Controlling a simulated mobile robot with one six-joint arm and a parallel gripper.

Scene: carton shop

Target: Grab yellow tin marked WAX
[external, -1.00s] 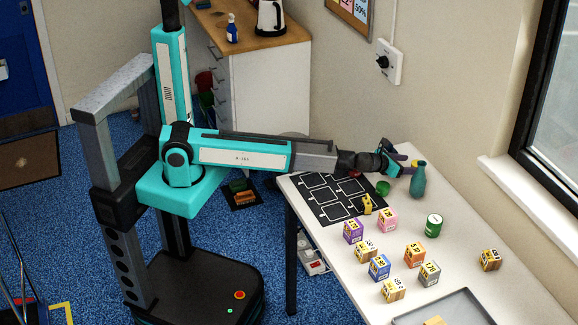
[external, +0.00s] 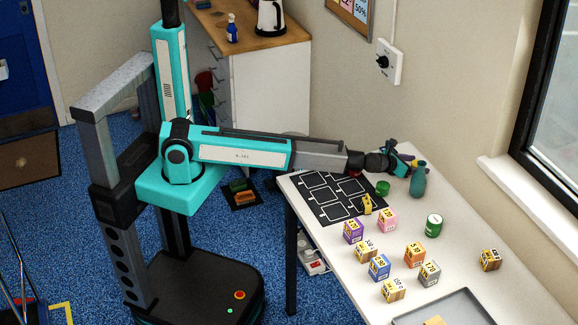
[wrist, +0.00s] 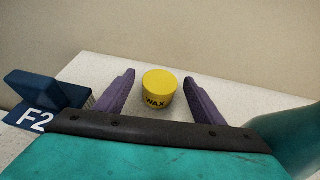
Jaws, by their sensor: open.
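The yellow tin marked WAX (wrist: 158,92) stands upright on the white table in the wrist view. My gripper (wrist: 159,84) is open, with one purple finger to the left of the tin and one to the right. Gaps show between the tin and both fingers. In the external view my gripper (external: 413,156) is at the far end of the table, beside a teal bottle, and the tin is mostly hidden there.
The teal bottle (external: 418,180) stands close to my gripper. A green cup (external: 383,188), a green can (external: 434,225) and several small cartons stand nearer on the table (external: 465,255). A black mat (external: 338,197) lies at its left edge. The wall is close behind.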

